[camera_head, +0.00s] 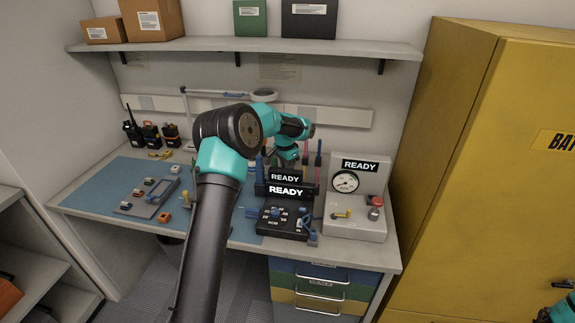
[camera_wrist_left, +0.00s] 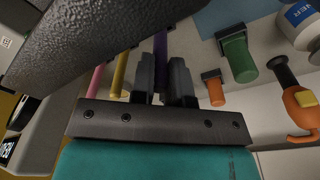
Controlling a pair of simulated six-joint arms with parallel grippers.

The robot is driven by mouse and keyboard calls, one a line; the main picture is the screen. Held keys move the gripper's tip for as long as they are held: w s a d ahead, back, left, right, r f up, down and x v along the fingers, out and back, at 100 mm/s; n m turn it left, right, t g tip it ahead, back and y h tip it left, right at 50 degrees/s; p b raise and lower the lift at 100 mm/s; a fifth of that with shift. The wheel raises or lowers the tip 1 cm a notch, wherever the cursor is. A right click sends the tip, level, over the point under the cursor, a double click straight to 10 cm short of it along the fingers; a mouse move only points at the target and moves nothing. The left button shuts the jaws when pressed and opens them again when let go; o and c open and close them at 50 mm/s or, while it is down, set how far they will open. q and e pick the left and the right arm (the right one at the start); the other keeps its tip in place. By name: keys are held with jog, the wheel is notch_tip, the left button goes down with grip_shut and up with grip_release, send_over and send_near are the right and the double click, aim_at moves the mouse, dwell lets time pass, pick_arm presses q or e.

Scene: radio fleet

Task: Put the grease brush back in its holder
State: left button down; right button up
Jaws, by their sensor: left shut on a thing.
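My left gripper (camera_wrist_left: 162,72) has its two dark fingers closed on a slim purple handle (camera_wrist_left: 161,47). I take this to be the grease brush, but its bristles are hidden. In the head view my left arm reaches over the bench, and its wrist hides the fingers and the brush. Pink (camera_wrist_left: 97,79) and yellow (camera_wrist_left: 119,72) handles stand beside the purple one in the wrist view. The tool holder behind the READY signs (camera_head: 285,178) is mostly hidden, so I cannot tell whether the brush is seated. A dark part of my right arm (camera_head: 565,284) shows at the right edge; its fingers are not clear.
A gauge box (camera_head: 357,214) stands right of the holder, and a black keyed unit (camera_head: 283,222) in front. A blue mat (camera_head: 95,192) with small parts lies left. Green (camera_wrist_left: 238,55) and orange (camera_wrist_left: 215,90) cylinders stand near the gripper. A yellow cabinet (camera_head: 487,180) bounds the right.

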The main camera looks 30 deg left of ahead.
pick_arm(q)
jog(key=c, duration=1)
grip_release()
jog(key=shift+c, duration=0.2)
notch_tip(320, 180, up, 17)
jog(key=s, duration=0.1)
jog(key=shift+s+a+r, duration=0.15)
jog(key=shift+s+a, duration=0.2)
